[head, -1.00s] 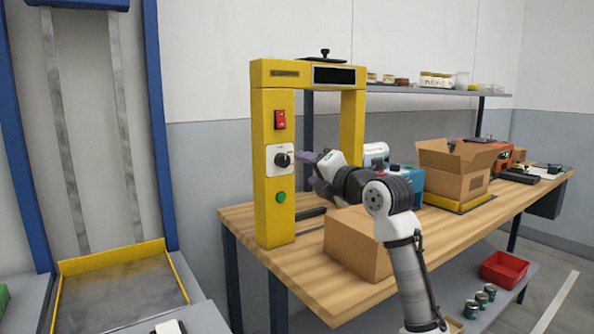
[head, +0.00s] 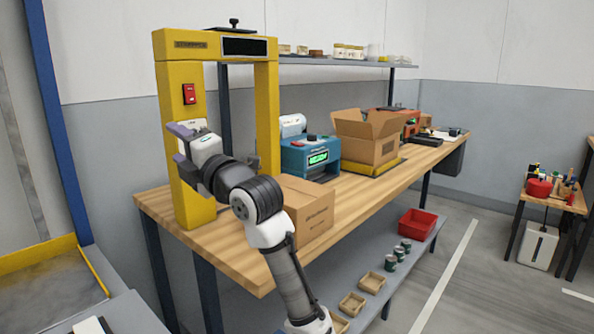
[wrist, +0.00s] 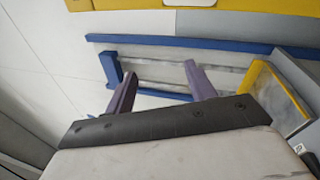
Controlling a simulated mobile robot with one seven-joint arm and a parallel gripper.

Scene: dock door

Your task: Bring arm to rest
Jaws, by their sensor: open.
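My gripper (head: 181,142) is in front of the left post of the yellow strapping frame (head: 187,213), and covers part of that post in the head view. Its two purple fingers stand apart with nothing between them. In the wrist view the gripper (wrist: 160,88) is also open and empty, with a pale wall and blue rails beyond it. My arm is bent, rising from the lower middle of the head view past a closed cardboard box (head: 312,213). I cannot tell whether the gripper touches the post.
The wooden bench (head: 262,268) carries a blue machine (head: 297,160) and an open carton (head: 372,148). Below, a shelf holds a red bin (head: 417,224), several cans and small trays. A blue-framed dock door stands at left. Floor at right is partly clear.

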